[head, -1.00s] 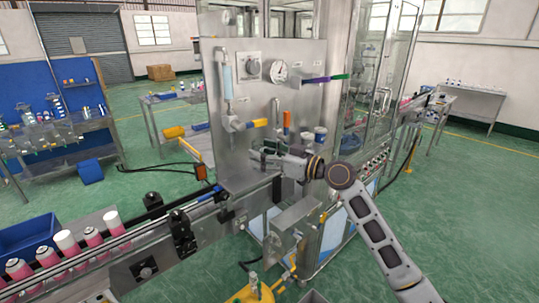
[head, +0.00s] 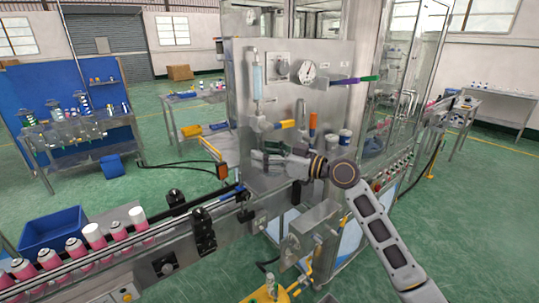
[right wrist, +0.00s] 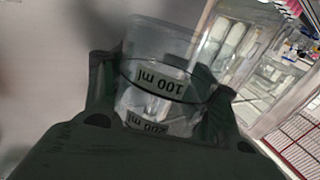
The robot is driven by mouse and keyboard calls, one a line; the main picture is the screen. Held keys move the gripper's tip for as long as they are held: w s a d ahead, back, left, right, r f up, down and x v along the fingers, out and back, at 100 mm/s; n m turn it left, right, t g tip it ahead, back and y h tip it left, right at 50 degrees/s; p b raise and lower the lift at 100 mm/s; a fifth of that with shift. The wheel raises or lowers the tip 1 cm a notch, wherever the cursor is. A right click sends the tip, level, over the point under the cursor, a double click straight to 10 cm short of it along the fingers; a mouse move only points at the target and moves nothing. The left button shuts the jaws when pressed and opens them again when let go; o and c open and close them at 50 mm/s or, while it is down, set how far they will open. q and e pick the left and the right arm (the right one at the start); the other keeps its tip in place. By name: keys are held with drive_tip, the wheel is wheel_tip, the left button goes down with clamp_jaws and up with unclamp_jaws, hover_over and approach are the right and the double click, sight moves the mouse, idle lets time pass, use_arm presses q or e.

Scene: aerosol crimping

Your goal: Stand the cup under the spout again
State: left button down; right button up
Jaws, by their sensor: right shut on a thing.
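My right gripper (head: 262,160) is in front of the steel panel, below the valve with the yellow handle (head: 285,124). In the right wrist view, its dark fingers (right wrist: 160,95) are shut around a clear cup (right wrist: 170,48) with "100 ml" and "200 ml" labels. The labels appear upside down in that view. The cup is hard to make out in the head view. A valve body (head: 262,124), likely bearing the spout, sits under the blue sight tube (head: 257,80); the spout's outlet is not clear. My left gripper is not in view.
A conveyor (head: 150,245) with pink cans (head: 75,248) runs at the lower left. A blue bin (head: 55,230) stands beside it. An orange handle (head: 312,122), white-topped containers (head: 345,138) and a gauge (head: 307,71) are near my right arm.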

drive_tip(key=shift+s+a, duration=0.3)
drive_tip(key=shift+a, duration=0.15)
drive_tip(key=shift+f, duration=0.15)
clamp_jaws()
drive_tip(key=shift+s+a+f+b, duration=0.1)
drive_tip(key=shift+a+f+b, duration=0.15)
drive_tip(key=shift+f, duration=0.2)
drive_tip(key=shift+a+f+b, duration=0.15)
drive_tip(key=shift+f+b, duration=0.1)
drive_tip(key=shift+f, duration=0.2)
drive_tip(key=shift+f+b, duration=0.35)
drive_tip(key=shift+b, duration=0.05)
drive_tip(key=shift+w+d+f+b, duration=0.25)
drive_tip(key=shift+d+f+b, duration=0.05)
drive_tip(key=shift+f+b, duration=0.15)
drive_tip(key=shift+w+a, duration=0.35)
drive_tip(key=shift+a, duration=0.3)
drive_tip(key=shift+a+r, duration=0.2)
idle(0.7)
